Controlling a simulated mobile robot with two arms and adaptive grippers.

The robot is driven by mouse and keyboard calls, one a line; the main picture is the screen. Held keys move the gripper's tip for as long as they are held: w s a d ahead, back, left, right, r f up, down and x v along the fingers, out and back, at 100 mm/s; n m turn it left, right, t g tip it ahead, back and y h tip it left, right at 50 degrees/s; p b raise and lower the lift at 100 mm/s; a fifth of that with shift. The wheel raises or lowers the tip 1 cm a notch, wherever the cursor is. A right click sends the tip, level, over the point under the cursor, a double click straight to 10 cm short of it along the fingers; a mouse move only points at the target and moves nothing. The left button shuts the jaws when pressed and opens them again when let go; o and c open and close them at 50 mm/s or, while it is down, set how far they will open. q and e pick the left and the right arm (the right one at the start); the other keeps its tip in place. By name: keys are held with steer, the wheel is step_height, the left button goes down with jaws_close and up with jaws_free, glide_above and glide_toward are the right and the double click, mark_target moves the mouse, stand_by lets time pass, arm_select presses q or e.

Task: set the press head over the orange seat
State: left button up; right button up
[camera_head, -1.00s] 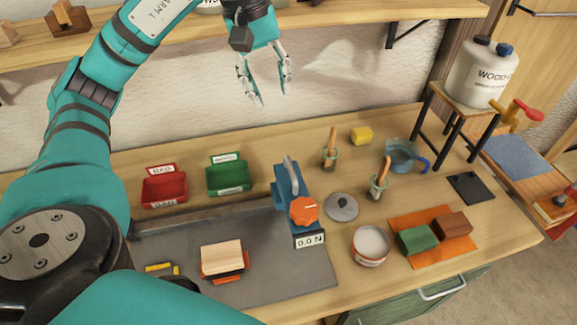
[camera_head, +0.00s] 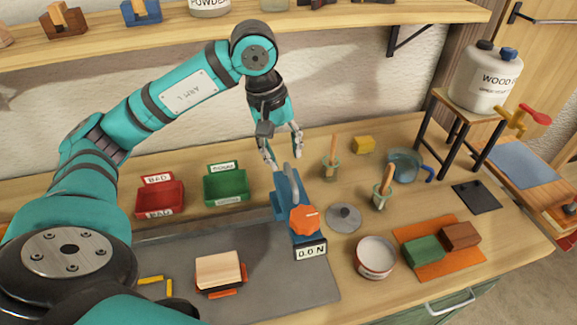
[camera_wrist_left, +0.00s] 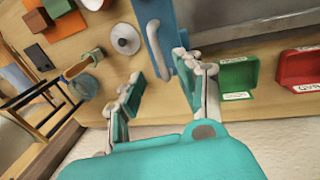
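The blue press (camera_head: 286,190) stands at the back edge of the grey mat, with a grey curved handle (camera_head: 292,178), an orange knob (camera_head: 304,220) and a display (camera_head: 311,251) reading 0.0 N. Its blue body also shows in the left wrist view (camera_wrist_left: 153,14). A pale wood block (camera_head: 218,269) lies on the mat, left of the press; orange parts (camera_head: 222,294), probably the seat, show under it, mostly hidden. My left gripper (camera_head: 283,160) is open and empty, just above and behind the press handle; no contact is visible. My right gripper is not in view.
Red (camera_head: 160,200) and green (camera_head: 226,186) bins stand left of the press. A round grey lid (camera_head: 344,218), glue pots with brushes (camera_head: 331,168) and a white tub (camera_head: 375,258) stand right of it. The mat (camera_head: 260,270) is clear between wood block and press.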

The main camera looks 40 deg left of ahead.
mark_target(290, 173)
arm_select(q)
steer(key=f, duration=0.3)
steer(key=w+f, duration=0.1)
steer(key=f, duration=0.1)
steer(key=shift+d+f+p, duration=0.3)
steer(key=shift+d+p, duration=0.05)
steer(key=shift+p, duration=0.05)
steer(key=shift+s, duration=0.1)
jaws_close()
